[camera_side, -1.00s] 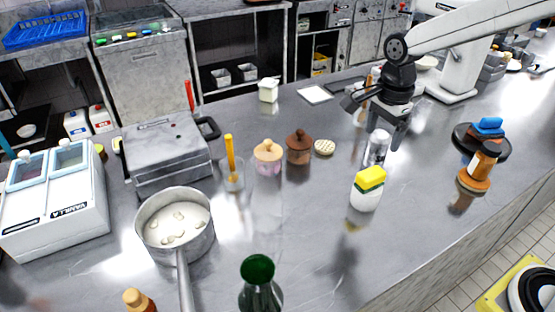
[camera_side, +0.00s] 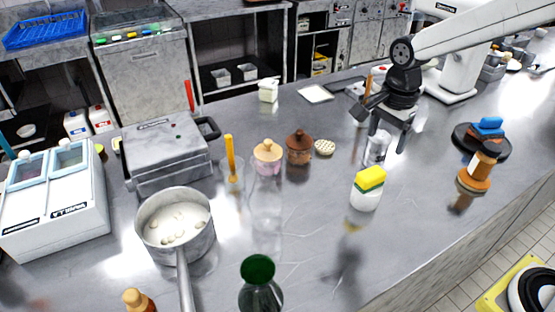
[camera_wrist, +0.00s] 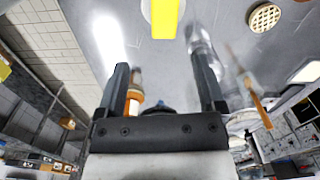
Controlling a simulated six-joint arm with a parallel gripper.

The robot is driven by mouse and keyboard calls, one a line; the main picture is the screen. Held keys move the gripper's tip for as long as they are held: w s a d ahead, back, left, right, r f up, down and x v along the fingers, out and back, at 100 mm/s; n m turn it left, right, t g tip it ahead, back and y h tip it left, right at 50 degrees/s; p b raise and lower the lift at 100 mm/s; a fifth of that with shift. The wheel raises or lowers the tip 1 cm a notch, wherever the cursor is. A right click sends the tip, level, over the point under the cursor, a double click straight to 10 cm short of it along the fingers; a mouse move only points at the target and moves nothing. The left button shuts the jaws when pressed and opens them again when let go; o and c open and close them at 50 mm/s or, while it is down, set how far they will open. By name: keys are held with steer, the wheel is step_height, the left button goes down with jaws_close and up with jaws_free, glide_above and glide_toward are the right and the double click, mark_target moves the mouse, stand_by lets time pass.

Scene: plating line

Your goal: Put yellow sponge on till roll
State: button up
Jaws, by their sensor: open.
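The yellow sponge (camera_side: 371,178), with a green underside, sits on top of a white upright cylinder that looks like the till roll (camera_side: 364,199). Both stand right of centre on the steel counter. In the wrist view the yellow sponge (camera_wrist: 165,18) shows at the top edge, with a bit of the white till roll (camera_wrist: 146,10) beside it. My gripper (camera_side: 388,141) is open and empty, above and behind the sponge, apart from it. In the wrist view my gripper (camera_wrist: 160,72) has its fingers wide apart, with nothing held between them.
A clear shaker or glass (camera_side: 376,150) stands close by my gripper. An orange-brown bottle (camera_side: 478,170) and a dark pan holding a blue item (camera_side: 488,124) are at the right. Lidded pots (camera_side: 298,146) stand left. The counter in front of the till roll is clear.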

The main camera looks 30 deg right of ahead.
steer(key=s+d+f+n+t, duration=0.2)
steer(key=s+f+n, duration=0.5)
steer(key=n, duration=0.9)
steer(key=shift+s+f, duration=0.25)
steer(key=shift+s, duration=1.5)
